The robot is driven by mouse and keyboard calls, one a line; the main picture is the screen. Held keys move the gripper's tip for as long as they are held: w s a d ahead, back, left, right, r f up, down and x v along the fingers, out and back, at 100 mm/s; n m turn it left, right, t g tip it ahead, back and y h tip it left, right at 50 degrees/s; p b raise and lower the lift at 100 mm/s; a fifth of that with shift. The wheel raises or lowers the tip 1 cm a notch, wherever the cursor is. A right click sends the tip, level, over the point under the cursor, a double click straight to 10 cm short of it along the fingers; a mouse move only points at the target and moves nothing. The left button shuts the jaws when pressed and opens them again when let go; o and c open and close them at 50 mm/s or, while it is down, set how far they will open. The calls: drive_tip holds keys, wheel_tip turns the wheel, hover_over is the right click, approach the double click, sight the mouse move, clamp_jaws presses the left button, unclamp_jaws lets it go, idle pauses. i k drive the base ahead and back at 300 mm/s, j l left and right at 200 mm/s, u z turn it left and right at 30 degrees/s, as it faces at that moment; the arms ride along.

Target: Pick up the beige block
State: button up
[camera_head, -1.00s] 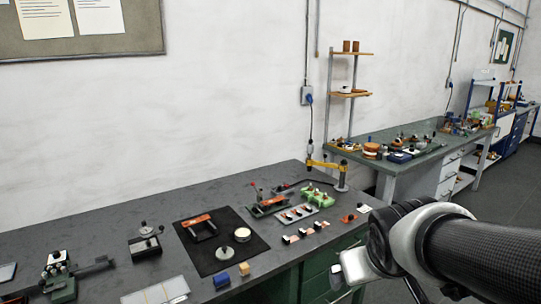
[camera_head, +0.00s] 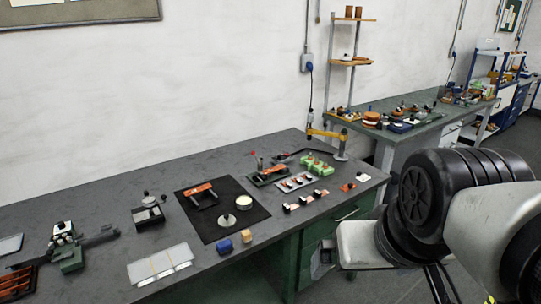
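The beige block (camera_head: 246,236) is a small tan block on the grey bench top, near its front edge. A blue block (camera_head: 224,246) lies just to its left, and a black mat (camera_head: 212,225) is behind it. My gripper (camera_head: 322,258) is at the right, in front of the bench's green drawers, apart from the beige block and to its right. My arm's white and black links fill the right side. The fingers are small and dark here, so I cannot tell whether they are open or shut.
The mat holds an orange-handled tool (camera_head: 202,193), a metal disc (camera_head: 228,221) and a pale round piece (camera_head: 244,202). White panels (camera_head: 160,266) lie left of the blocks. A row of small parts (camera_head: 305,201) lies to the right.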

sight(246, 235)
drive_tip(key=u, duration=0.6)
drive_tip(key=k+l, duration=0.1)
drive_tip(key=i+l+u, duration=0.25)
drive_tip(key=i, duration=0.45)
drive_tip(key=i+l+u, duration=0.3)
drive_tip(key=i+l, duration=0.3)
